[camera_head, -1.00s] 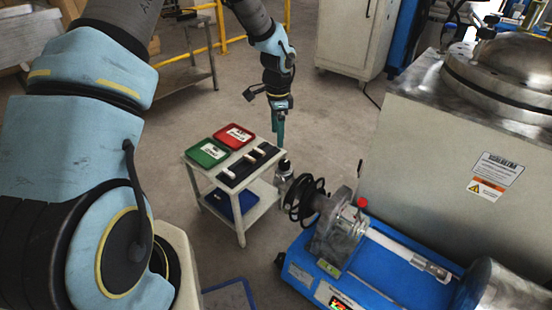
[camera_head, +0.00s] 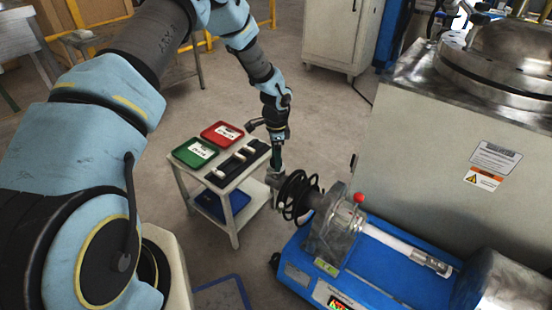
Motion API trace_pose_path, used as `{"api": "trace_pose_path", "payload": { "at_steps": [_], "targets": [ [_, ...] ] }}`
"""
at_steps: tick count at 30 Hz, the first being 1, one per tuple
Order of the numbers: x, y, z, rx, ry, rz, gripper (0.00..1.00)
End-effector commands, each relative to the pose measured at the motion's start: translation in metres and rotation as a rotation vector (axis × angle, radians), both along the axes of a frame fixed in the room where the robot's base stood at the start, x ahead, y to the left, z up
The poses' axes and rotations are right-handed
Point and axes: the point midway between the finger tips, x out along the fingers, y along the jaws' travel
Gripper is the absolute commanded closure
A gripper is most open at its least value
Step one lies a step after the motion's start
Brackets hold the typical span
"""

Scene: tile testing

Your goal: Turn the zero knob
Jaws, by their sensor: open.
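A blue-based machine (camera_head: 390,285) stands at the lower right, with a metal block (camera_head: 338,230) at its left end. I cannot tell which part is the zero knob. My gripper (camera_head: 276,170) points down, just above and left of the coil, beside the small table's right edge. Its green fingers look empty. The gap between them is too small to see clearly, and I cannot tell whether they touch anything.
A small white table (camera_head: 228,205) holds a red tray (camera_head: 222,133), a green tray (camera_head: 194,152) and a black rack (camera_head: 237,165) with several pale pieces. A blue bin (camera_head: 222,203) is on its lower shelf. A large grey tank housing (camera_head: 430,150) stands behind the machine. Floor beyond the table is clear.

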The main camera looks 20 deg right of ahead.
Motion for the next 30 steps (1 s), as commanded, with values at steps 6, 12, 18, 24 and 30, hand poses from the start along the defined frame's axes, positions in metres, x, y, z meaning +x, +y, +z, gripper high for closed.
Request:
{"api": "trace_pose_path", "payload": {
  "at_steps": [6,12,18,24,30],
  "targets": [
    [0.0004,-0.0002,-0.0023,0.0,-0.001,0.0,0.18],
    [0.0003,-0.0002,-0.0022,0.0,-0.001,0.0,0.3],
    [0.0002,-0.0001,-0.0021,0.0,-0.001,0.0,0.52],
    [0.0002,-0.0001,-0.0021,0.0,-0.001,0.0,0.75],
    [0.0001,-0.0001,-0.0021,0.0,-0.001,0.0,0.97]
  ]
}}
